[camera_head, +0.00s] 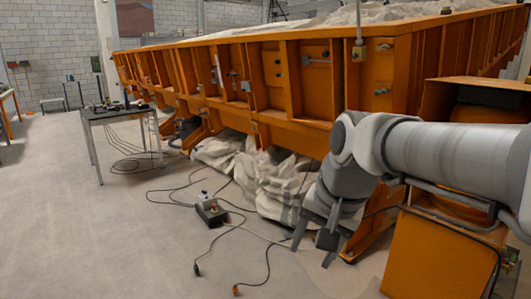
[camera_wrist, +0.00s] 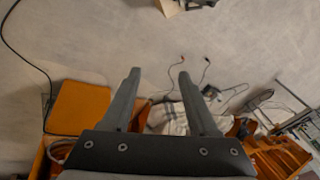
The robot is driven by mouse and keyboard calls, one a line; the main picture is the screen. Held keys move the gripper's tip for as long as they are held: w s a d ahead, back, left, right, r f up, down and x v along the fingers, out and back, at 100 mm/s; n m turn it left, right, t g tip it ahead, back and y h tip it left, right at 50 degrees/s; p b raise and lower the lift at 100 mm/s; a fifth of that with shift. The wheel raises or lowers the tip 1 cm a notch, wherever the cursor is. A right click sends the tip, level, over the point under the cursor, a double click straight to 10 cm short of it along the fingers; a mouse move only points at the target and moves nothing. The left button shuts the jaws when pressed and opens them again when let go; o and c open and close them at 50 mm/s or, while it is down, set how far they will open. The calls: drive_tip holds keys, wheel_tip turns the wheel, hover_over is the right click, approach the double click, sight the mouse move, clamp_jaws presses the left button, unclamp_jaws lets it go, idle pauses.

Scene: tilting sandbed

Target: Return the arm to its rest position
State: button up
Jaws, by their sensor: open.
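My gripper (camera_head: 318,240) hangs at the end of my grey and white arm, on the right side of the head view, pointing down. In the wrist view its two dark fingers (camera_wrist: 158,82) stand apart with nothing between them but the floor behind. My arm (camera_head: 430,150) reaches in from the right edge, in front of the orange sandbed (camera_head: 305,75), and bends down at the wrist. The gripper appears in front of the sandbed's lower side and pale sheeting; whether it touches anything there I cannot tell.
Pale crumpled sheeting (camera_head: 270,185) lies under the sandbed. A small box with cables (camera_head: 210,212) sits on the floor. A dark table (camera_head: 122,114) stands at left. An orange block (camera_head: 430,255) is beneath my arm. Open floor (camera_head: 70,220) lies to the left.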

drive_tip(key=s+d+f+n+t+h+p, duration=0.1)
drive_tip(key=s+d+n, duration=0.2)
drive_tip(key=s, duration=0.3)
drive_tip(key=s+d+f+n+t+h, duration=0.1)
drive_tip(key=s+d+f+n, duration=0.15)
drive_tip(key=s, duration=0.35)
wheel_tip(320, 180, up, 19)
drive_tip(key=p, duration=1.8)
drive_tip(key=shift+w+d, duration=0.2)
drive_tip(key=shift+f, duration=0.1)
drive_tip(key=shift+c, duration=0.8)
drive_tip(key=shift+a, duration=0.2)
